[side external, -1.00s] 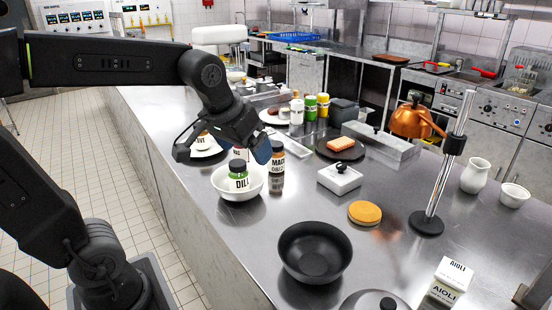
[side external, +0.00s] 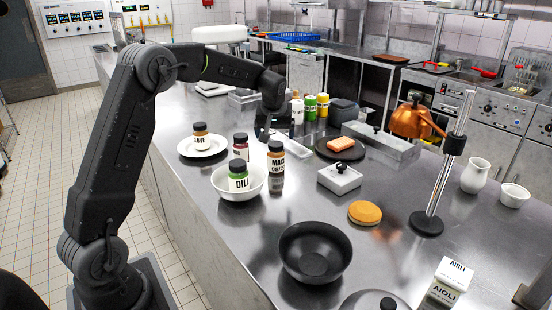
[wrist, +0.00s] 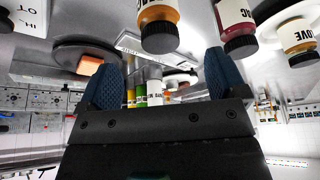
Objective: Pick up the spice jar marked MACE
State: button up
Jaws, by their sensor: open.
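The MACE jar (side external: 277,168), with an orange-brown top part, a white label and a black cap, stands upright on the steel counter right of the white bowl. In the wrist view, where the scene appears upside down, an orange jar with a black cap, apparently the MACE jar (wrist: 158,22), is at the top middle. My gripper (side external: 266,126) is behind the jar in the side view, apart from it. Its two blue fingers (wrist: 163,76) are spread with nothing between them in the wrist view.
The CLOVE jar (side external: 201,136) stands on a white plate (side external: 217,152). White, green and yellow bottles (side external: 310,106) stand behind. A lidded white box (side external: 340,180) is right.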

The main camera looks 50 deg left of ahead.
aim_at(276, 144)
jog(key=x, duration=0.4)
jog(key=shift+f, duration=0.2)
jog(key=shift+w+a+x, duration=0.15)
jog(key=shift+x, duration=1.15)
jog(key=shift+w+a+x, duration=0.15)
jog(key=shift+x, duration=1.15)
jog(key=shift+r, duration=0.15)
jog(key=shift+c, duration=0.4)
jog(key=c, duration=1.1)
